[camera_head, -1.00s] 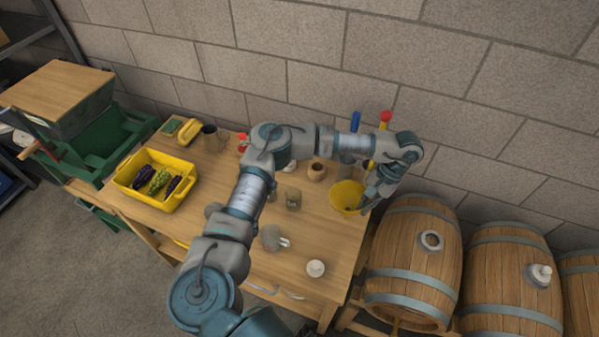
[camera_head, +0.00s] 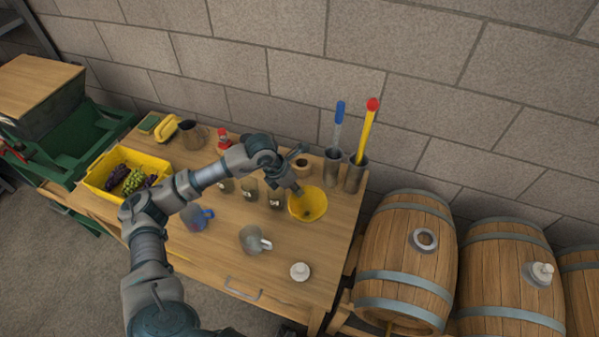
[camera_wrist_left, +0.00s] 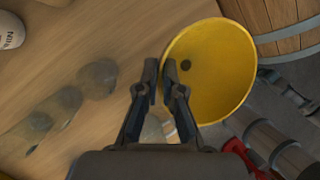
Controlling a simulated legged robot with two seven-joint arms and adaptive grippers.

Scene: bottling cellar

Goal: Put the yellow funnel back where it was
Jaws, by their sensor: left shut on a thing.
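The yellow funnel (camera_head: 310,206) is at the right part of the wooden table, in front of two grey tubes. Its wide mouth faces up toward the head camera. My left gripper (camera_head: 297,190) is at the funnel's back-left rim and shut on it. In the left wrist view the funnel (camera_wrist_left: 215,75) lies just right of the fingertips (camera_wrist_left: 163,80), with its rim at them and its dark hole showing. I cannot tell whether the funnel touches the table. My right gripper is not in view.
Grey tubes (camera_head: 354,176) hold a blue and a red-topped yellow tool. Small jars (camera_head: 276,201) stand left of the funnel. A grey mug (camera_head: 253,240) and a white-topped thing (camera_head: 300,271) stand in front. Barrels (camera_head: 405,245) are at right. A yellow crate (camera_head: 97,186) holds grapes.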

